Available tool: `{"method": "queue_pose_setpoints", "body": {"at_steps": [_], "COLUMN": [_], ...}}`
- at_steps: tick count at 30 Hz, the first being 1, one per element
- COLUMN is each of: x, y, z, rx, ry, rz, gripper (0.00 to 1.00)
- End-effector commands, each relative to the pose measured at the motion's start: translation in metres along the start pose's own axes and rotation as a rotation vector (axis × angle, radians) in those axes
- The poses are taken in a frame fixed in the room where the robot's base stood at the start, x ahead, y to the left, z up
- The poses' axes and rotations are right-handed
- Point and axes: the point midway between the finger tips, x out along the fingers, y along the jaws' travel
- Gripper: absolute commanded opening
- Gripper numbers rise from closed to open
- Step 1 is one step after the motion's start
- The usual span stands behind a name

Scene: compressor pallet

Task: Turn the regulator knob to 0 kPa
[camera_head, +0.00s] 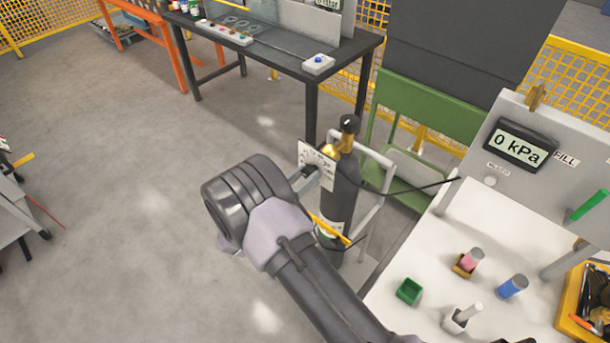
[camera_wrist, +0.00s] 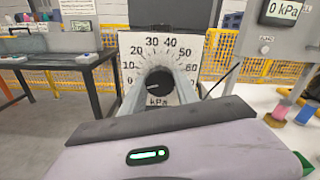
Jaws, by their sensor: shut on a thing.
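The regulator dial plate (camera_wrist: 152,50) is white with black kPa numbers and faces me in the wrist view. Its dark round knob (camera_wrist: 158,78) sits at the centre, with a pale mark toward the lower left, near the 0. My gripper (camera_wrist: 158,90) is shut on the knob, a grey finger on each side. In the head view the plate (camera_head: 318,158) is at the black gas cylinder (camera_head: 341,195), and my gripper (camera_head: 303,181) reaches it from the left; the knob is hidden there. The display (camera_head: 520,145) reads 0 kPa.
A white bench (camera_head: 510,225) at right holds a green cup (camera_head: 409,291), a blue cylinder (camera_head: 513,286) and a pink one. A black hose runs from the cylinder toward the panel. A dark table (camera_head: 270,50) stands behind.

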Motion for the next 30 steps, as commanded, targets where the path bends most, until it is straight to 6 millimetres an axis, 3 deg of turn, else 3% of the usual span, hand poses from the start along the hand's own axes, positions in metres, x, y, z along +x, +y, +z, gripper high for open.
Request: {"method": "queue_pose_setpoints", "body": {"at_steps": [12,13,16,26,30], "x": [0.000,0.000,0.000,-0.003,-0.026], "y": [0.000,0.000,0.000,0.000,0.001], "z": [-0.001,-0.001,0.000,0.000,0.002], "rx": [-0.008,-0.008,-0.008,-0.006,-0.007], "ry": [0.000,0.000,0.000,0.000,-0.001], "rz": [0.000,0.000,0.000,0.001,0.004], "gripper": [0.00,0.41,0.59,0.59,0.59]}}
